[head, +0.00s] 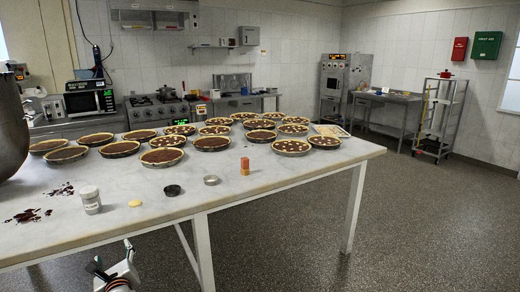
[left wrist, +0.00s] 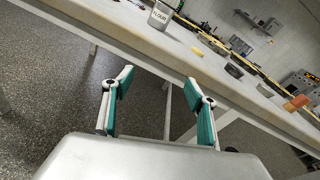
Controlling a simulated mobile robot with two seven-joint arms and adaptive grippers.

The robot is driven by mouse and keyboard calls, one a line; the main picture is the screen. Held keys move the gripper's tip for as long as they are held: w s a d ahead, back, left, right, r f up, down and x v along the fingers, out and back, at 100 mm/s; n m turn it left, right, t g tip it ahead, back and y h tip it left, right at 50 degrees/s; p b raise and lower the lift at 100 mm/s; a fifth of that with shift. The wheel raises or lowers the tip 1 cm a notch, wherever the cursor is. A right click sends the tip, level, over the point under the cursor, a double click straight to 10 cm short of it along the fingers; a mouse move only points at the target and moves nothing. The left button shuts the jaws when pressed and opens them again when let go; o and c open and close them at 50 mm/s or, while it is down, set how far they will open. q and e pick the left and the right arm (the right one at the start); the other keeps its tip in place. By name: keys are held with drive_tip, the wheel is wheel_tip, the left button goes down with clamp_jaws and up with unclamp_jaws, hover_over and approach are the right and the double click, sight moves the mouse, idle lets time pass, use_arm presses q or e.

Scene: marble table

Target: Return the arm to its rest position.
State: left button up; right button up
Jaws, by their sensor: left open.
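My left gripper (head: 113,262) shows at the bottom of the head view, in front of the near edge of the marble table (head: 300,184). In the left wrist view, the left gripper (left wrist: 160,84) has its two teal-padded fingers spread wide with nothing between them. The table edge crosses beyond the fingertips, and the gripper appears apart from it. Most of my left arm is out of the picture. My right gripper is in neither view.
Several pies (head: 210,144) fill the table's back half. A flour canister (head: 90,200), a yellowish disc (head: 135,203), a dark ring (head: 172,190), a metal ring (head: 211,180) and an orange box (head: 245,166) stand nearer the front. Floor (head: 400,235) is clear at right.

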use_arm(q)
drive_tip(key=s+d+f+n+g+h, duration=0.1)
drive_tip(key=s+d+f+n+h, duration=0.3)
drive_tip(key=s+d+f, duration=0.4)
drive_tip(key=s+d+f+n+g+h, duration=0.1)
drive_tip(key=s+d+f+n+h, duration=0.2)
drive_tip(key=s+d+f+n, duration=0.55)
drive_tip(key=s+d+f+n+h, duration=0.2)
drive_tip(key=s+d+f+n, duration=0.1)
drive_tip(key=s, duration=0.5)
drive_tip(key=s+d+f+n+g+h, duration=0.1)
drive_tip(key=s+d+f+n+h, duration=0.1)
drive_tip(key=s+d+n, duration=0.3)
drive_tip(key=s+f+n, duration=0.1)
drive_tip(key=s, duration=0.3)
drive_tip(key=shift+s+d+h, duration=0.15)
drive_tip(key=shift+h, duration=0.25)
